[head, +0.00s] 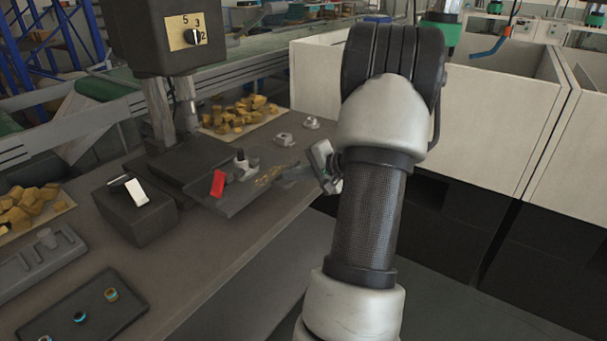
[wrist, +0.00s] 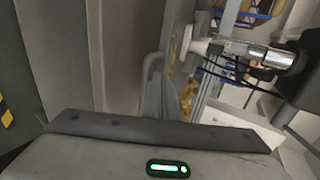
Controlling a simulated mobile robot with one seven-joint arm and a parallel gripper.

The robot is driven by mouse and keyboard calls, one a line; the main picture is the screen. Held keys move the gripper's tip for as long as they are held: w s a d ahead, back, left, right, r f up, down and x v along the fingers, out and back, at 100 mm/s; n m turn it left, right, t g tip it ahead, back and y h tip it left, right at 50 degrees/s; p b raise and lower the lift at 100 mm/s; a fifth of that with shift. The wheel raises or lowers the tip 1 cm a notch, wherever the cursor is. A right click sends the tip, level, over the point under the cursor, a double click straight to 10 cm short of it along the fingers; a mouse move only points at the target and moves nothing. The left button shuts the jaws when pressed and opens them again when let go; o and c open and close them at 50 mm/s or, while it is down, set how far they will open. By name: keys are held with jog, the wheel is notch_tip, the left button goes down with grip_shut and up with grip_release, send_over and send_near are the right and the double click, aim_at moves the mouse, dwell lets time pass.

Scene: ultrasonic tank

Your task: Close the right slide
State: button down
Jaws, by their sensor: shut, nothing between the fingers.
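A dark machine (head: 160,35) with a numbered dial stands on the bench. A dark flat plate (head: 225,205) extends to the right from its base and carries a red-handled part (head: 218,183) and a small grey fitting (head: 243,165). No part shows clearly as the right slide; I cannot tell whether this plate is it. My gripper (head: 297,176) is at the right end of the plate, shut and empty, partly hidden by my arm. I cannot tell whether it touches the plate. Grey finger shapes (wrist: 157,97) show in the middle of the wrist view.
A black box with a white lever (head: 137,192) stands front left. Trays of yellow-brown pieces (head: 236,117) lie behind and at left. A dark tray with small rings (head: 85,315) is at the front. Large pale bins (head: 490,110) stand to the right, across a gap.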

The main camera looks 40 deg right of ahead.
jog(key=shift+w+a+f, duration=0.1)
jog(key=shift+w+f, duration=0.15)
jog(key=shift+w, duration=0.2)
jog(key=shift+w, duration=0.1)
jog(key=w+a+b, duration=0.1)
jog(key=w, duration=0.5)
jog(key=w+a+b, duration=0.1)
jog(key=w+b, duration=0.1)
jog(key=w, duration=0.4)
jog(key=w+a+b, duration=0.2)
jog(key=w, duration=0.5)
jog(key=shift+w, duration=0.1)
jog(key=shift+w+a, duration=0.1)
jog(key=shift+w, duration=0.2)
jog(key=shift+w+r, duration=0.15)
jog(key=shift+r, duration=0.1)
jog(key=shift+r, duration=0.1)
